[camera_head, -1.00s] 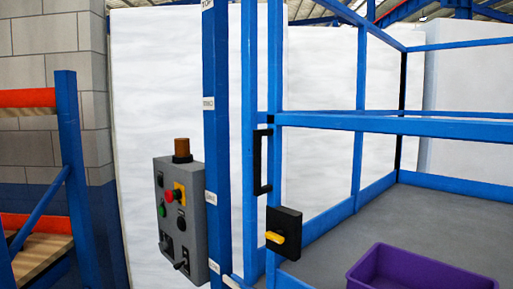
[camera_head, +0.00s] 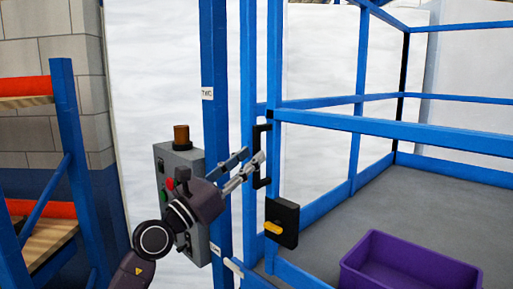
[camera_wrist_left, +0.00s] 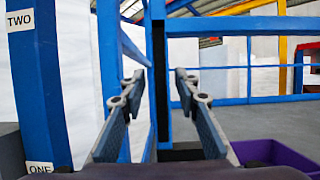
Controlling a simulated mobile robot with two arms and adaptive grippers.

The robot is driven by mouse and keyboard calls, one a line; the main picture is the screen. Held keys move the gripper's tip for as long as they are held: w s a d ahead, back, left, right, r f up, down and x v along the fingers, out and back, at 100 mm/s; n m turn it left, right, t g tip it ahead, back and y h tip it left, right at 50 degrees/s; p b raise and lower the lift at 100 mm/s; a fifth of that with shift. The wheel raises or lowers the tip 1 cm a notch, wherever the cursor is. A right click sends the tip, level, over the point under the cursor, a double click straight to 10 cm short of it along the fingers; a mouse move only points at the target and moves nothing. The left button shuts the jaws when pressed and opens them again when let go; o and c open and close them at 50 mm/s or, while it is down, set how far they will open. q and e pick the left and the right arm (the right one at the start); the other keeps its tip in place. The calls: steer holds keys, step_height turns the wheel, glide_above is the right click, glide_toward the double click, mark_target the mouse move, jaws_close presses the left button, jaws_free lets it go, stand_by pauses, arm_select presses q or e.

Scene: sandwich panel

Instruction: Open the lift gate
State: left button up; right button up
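The lift gate is a blue tubular frame (camera_head: 274,70) on the right side of the head view. A black vertical handle (camera_head: 264,180) is on its left post. Below the handle is a black latch box (camera_head: 288,208) with a yellow knob (camera_head: 273,229). My left gripper (camera_head: 254,154) is open, its fingers pointing at the handle. In the left wrist view the handle (camera_wrist_left: 161,75) stands upright between the two spread fingers (camera_wrist_left: 160,82), which look apart from it. Whether the handle is in depth between the fingertips is hard to tell. My right gripper is not in view.
A grey control box (camera_head: 176,160) with buttons stands behind my left arm, beside a blue post (camera_head: 214,75) with floor labels. A purple bin (camera_head: 410,268) sits on the grey floor (camera_head: 400,205) inside the frame. Shelving (camera_head: 64,130) stands at the far left.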

mark_target(254, 154)
arm_select(q)
steer(key=shift+x, duration=1.65)
jaws_close()
